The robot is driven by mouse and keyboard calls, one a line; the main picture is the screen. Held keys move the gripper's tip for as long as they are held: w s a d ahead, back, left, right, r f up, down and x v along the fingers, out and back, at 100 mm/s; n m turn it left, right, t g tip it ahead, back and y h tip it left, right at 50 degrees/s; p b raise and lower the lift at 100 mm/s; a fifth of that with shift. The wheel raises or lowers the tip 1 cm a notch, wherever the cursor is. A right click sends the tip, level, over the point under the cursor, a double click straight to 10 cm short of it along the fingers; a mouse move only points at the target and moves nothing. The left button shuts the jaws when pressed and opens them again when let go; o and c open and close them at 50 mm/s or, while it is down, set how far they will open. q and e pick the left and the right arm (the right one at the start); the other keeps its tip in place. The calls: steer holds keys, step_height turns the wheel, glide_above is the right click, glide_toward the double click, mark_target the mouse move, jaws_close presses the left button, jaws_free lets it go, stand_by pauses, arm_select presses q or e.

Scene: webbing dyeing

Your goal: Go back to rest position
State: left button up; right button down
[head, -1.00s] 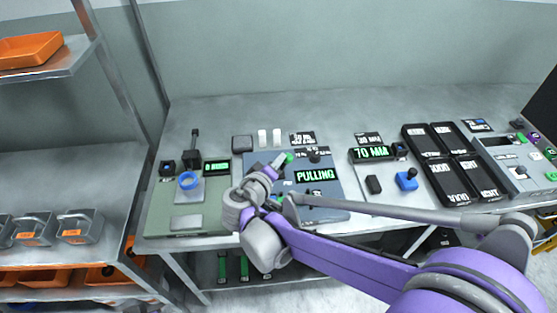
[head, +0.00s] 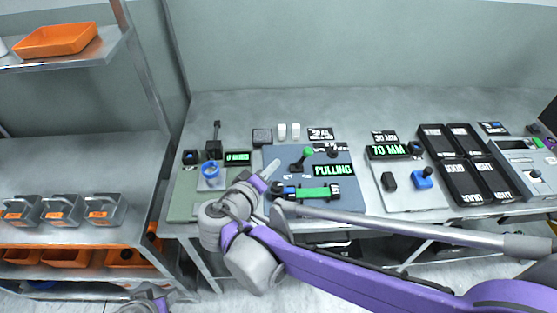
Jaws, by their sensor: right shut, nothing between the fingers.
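My right gripper (head: 266,183) reaches in from the right on its purple arm. It is shut and empty, near the left edge of the blue panel. The blue panel (head: 345,198) has a lever with a green knob (head: 308,153), a green strip (head: 312,194) and a display reading PULLING (head: 333,170). The gripper is beside the lever, apart from its knob. Part of another grey and purple arm, likely my left, shows at the bottom left; its gripper is out of view.
A green panel (head: 181,207) with a blue ring (head: 211,170) stands left. A white panel with a blue joystick (head: 422,179) and black trays (head: 462,181) are right. A metal shelf at far left holds an orange tray (head: 57,40) and several grey weights (head: 60,210).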

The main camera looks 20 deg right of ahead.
steer(key=shift+s+a, duration=0.1)
steer(key=shift+s, duration=0.05)
stand_by(0.4)
steer(key=s+d+f+m+g+y, duration=0.1)
steer(key=s+d+f+g+y, duration=0.4)
steer(key=s+d+f, duration=0.45)
steer(key=s+a+f+m+y+p, duration=0.1)
steer(key=s+a+f+y, duration=0.1)
steer(key=s+a+y, duration=0.3)
steer(key=s+a, duration=0.1)
steer(key=s, duration=0.1)
steer(key=shift+s+m, duration=0.35)
steer(key=shift+m, duration=0.05)
